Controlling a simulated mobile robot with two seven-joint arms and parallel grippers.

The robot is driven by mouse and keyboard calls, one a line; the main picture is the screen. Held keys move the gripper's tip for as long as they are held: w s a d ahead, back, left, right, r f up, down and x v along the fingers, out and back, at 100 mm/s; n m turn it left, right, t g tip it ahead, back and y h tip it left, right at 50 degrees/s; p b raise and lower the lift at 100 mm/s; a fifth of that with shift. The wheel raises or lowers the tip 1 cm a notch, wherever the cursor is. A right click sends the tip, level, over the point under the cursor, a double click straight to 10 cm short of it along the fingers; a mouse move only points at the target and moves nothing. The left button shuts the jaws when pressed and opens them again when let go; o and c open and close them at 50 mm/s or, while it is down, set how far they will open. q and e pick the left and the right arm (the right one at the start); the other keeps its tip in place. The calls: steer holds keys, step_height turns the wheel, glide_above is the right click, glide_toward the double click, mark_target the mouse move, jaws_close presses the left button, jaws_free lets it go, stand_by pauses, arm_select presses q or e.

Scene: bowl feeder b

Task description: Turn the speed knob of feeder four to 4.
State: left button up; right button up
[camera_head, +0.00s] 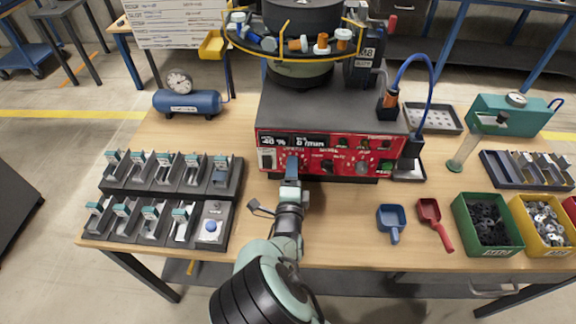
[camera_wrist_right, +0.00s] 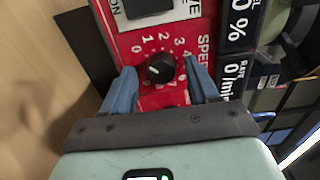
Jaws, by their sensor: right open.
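The red control panel (camera_head: 330,152) of the feeder faces me in the head view. Its displays read 40 % and 0 /min. In the right wrist view the black speed knob (camera_wrist_right: 160,69) sits on a white-numbered scale with 0 to 4 visible; I cannot tell exactly where its pointer stands. My right gripper (camera_head: 292,164) is at the panel's left part and hides the knob in the head view. In the wrist view its blue fingers (camera_wrist_right: 160,72) are open, one on each side of the knob, with gaps visible. My left gripper is not in view.
A black rocker switch (camera_wrist_right: 148,8) is beside the knob. A rack of teal-topped parts (camera_head: 165,212) stands left. A blue scoop (camera_head: 392,220), a red scoop (camera_head: 434,220) and a green bin (camera_head: 484,248) are right. Bare wooden table lies before the panel.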

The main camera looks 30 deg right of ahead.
steer(key=shift+w+d, duration=0.1)
steer(key=shift+c, duration=1.2)
steer(key=c, duration=0.8)
steer(key=shift+r, duration=0.1)
